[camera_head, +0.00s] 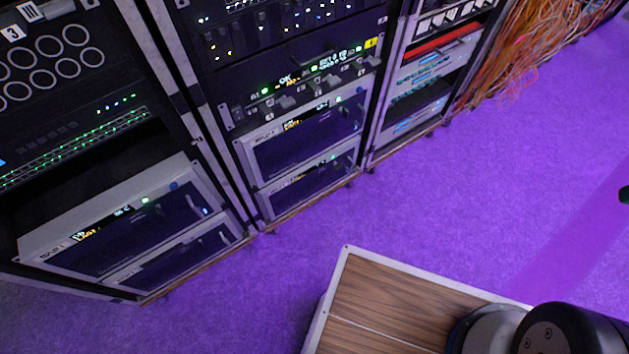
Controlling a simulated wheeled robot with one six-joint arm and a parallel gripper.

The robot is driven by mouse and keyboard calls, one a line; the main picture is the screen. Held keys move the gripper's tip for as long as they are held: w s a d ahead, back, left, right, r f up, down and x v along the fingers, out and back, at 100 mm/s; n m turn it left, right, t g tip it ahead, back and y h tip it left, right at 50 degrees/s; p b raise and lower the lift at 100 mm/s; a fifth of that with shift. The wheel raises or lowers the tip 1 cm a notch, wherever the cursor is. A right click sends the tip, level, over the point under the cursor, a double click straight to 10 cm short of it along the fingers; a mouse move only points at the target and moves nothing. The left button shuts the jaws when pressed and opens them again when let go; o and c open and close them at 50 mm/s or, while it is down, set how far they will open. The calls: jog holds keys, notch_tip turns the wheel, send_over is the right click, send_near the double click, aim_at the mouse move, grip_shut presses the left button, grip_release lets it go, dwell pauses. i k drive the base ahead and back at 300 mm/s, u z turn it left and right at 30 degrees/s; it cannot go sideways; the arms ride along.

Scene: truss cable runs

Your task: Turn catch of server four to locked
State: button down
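Light-framed server units with dark fronts sit low in two racks. In the middle rack are an upper unit (308,140) and a lower unit (310,190). In the left rack are an upper unit (130,225) and a lower unit (175,262). Their labels are too small to read surely, so I cannot tell which is server four. Small lit displays and green lights show on the fronts. Small handle-like parts show near their right ends; I cannot tell any catch's position. My gripper is not recognisable in view.
A wood-topped case (385,300) with a pale edge stands at the bottom, partly behind dark rounded parts of my arm. Purple floor (450,200) lies open before the racks. Orange cables (530,45) hang at the top right. A small dark thing shows at the right edge.

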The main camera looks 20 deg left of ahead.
aim_at(337, 166)
jog(key=z, duration=1.15)
jog(key=k, duration=0.6)
jog(key=u, duration=1.25)
jog(key=i, duration=0.5)
